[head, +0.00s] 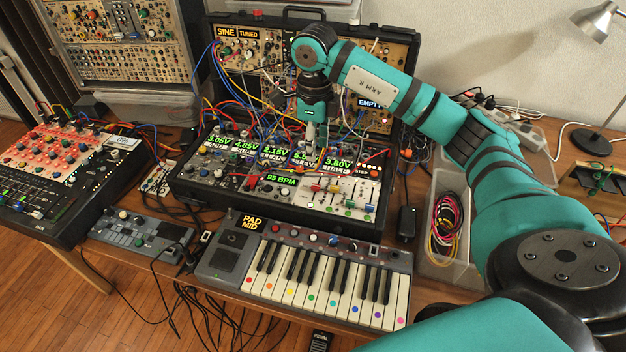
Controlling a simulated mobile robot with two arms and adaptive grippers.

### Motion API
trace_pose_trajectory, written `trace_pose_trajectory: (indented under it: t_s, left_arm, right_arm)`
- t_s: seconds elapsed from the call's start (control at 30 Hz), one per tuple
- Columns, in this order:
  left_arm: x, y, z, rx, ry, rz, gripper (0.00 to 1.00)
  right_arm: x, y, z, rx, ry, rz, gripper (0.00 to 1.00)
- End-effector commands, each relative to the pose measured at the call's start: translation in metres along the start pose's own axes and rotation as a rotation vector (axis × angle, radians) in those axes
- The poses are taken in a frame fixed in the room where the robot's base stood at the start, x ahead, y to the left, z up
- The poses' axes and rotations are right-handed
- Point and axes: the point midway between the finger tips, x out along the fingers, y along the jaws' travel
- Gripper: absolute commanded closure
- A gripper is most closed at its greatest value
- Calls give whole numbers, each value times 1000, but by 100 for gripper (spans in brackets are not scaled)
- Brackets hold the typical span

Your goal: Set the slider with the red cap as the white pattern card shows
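A slider with a red cap (316,188) stands on the pale slider panel (345,207) at the front right of the black synth case (270,207). Other sliders with differently coloured caps stand to its right. I cannot make out a separate white pattern card. My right gripper (310,146) points down above the synth case, behind the red cap and apart from it. Its fingers are small and partly lost among cables, so I cannot tell whether they are open or shut. My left gripper is not in view.
Patch cables (262,115) crowd the space around my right gripper. A taller rack case (405,60) stands behind. A keyboard (312,272) lies in front, a red-panelled mixer (60,150) at left, and a cable bin (432,255) at right.

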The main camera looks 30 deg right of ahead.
Motion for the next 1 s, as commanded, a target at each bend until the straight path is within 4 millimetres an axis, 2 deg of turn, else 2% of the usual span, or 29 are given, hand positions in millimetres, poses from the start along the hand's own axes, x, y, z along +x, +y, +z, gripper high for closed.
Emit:
trace_pose_trajectory:
  t_s: [0.1,0.33,0.5,0.7,1.0]
  left_arm:
    - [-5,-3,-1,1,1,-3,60]
    - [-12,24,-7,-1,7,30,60]
    - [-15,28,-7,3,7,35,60]
    - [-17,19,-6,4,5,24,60]
    - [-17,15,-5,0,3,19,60]
  right_arm:
    - [27,0,-1,2,4,4,63]
    - [77,1,-1,1,3,4,63]
    - [106,1,0,1,1,3,63]
    - [123,0,0,1,-1,1,63]
    - [127,0,0,0,-1,1,63]
